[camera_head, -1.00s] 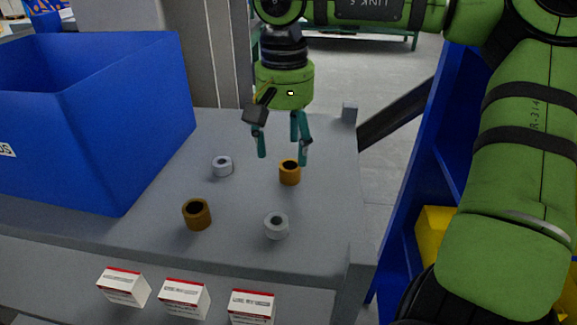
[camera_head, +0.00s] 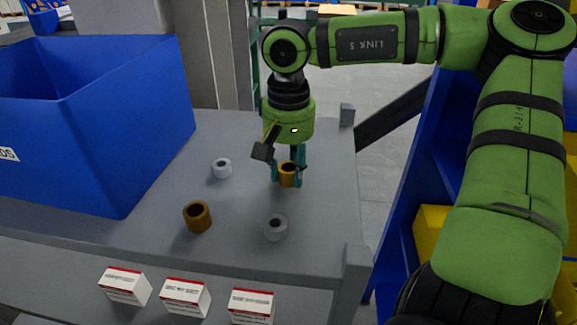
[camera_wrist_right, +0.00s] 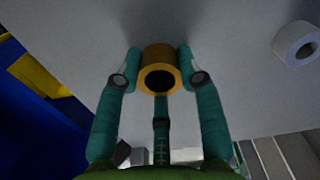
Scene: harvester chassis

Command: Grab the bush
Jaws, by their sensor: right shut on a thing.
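Two brown-orange bushes and two light grey ones are in the head view. My right gripper (camera_head: 288,178) is shut on the far-right orange bush (camera_head: 288,174), one finger on each side of it. In the right wrist view this bush (camera_wrist_right: 160,72) sits between the fingertips of my gripper (camera_wrist_right: 159,66), its hole facing the camera. I cannot tell whether it touches the table. The other orange bush (camera_head: 197,217) stands at the front left. One grey bush (camera_head: 222,168) stands at the back, another (camera_head: 275,228) at the front. My left gripper is not in view.
The grey table (camera_head: 240,200) is clear around the bushes. A large blue bin (camera_head: 120,130) stands at the left. Several small white-and-red boxes (camera_head: 182,297) line the front. A blue rack with yellow bins (camera_head: 428,235) is at the right.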

